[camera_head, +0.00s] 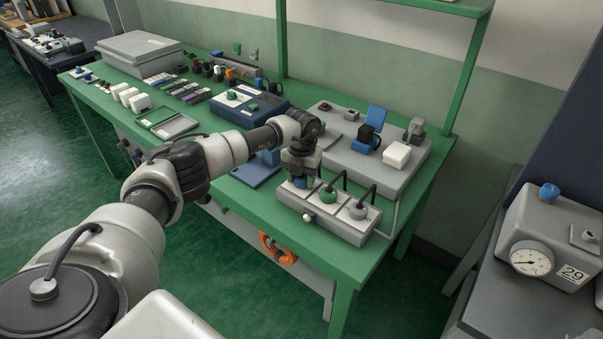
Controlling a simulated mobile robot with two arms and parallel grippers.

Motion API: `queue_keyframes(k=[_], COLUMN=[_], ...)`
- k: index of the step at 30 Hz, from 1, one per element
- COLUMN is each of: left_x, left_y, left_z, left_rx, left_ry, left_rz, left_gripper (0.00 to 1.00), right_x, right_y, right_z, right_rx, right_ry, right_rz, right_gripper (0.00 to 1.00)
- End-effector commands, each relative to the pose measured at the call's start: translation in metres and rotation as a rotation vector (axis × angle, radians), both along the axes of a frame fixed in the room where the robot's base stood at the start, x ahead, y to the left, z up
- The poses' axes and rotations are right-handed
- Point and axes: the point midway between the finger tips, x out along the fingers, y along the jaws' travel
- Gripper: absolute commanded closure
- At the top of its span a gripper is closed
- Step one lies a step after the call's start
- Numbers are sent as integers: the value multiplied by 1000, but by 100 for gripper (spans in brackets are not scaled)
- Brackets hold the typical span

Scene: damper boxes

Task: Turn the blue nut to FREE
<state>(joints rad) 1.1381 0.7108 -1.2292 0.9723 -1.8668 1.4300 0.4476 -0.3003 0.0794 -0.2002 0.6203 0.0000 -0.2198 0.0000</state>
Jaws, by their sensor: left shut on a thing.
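A grey damper box (345,228) stands at the front right of the green table, with a row of nuts on top. My left gripper (300,176) points down over the left end of this row and is shut. A bit of blue, the blue nut (301,183), shows right under the fingers, and the gripper is shut on it. The fingers hide most of the nut, and its FREE mark and setting cannot be read. A green nut (328,194) and a grey nut (358,210) sit to its right. My right gripper is not in view.
Thin dark levers rise beside the green and grey nuts, close to my gripper. A grey panel (345,161) with blue and white parts stands behind. A blue box (238,110) is farther left. Another box with a gauge (531,258) and a blue knob (548,193) stands at right.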

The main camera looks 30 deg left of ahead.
Motion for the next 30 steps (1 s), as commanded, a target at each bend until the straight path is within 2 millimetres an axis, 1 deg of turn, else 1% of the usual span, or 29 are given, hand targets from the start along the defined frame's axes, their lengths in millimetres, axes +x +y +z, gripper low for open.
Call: queue_keyframes(k=[1,6,12,19,30], left_x=[1,1,1,1,1], left_y=[0,1,1,1,1], left_z=[3,3,2,2,1], left_rx=[0,1,1,1,0], left_ry=[-2,-2,-3,-3,-3], left_rz=[39,156,249,299,309], left_gripper=[77,77,77,77,77], right_x=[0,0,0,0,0], right_y=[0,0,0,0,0], right_z=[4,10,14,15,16], right_rx=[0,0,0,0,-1], right_ry=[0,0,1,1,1], right_rz=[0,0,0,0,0], right_gripper=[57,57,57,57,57])
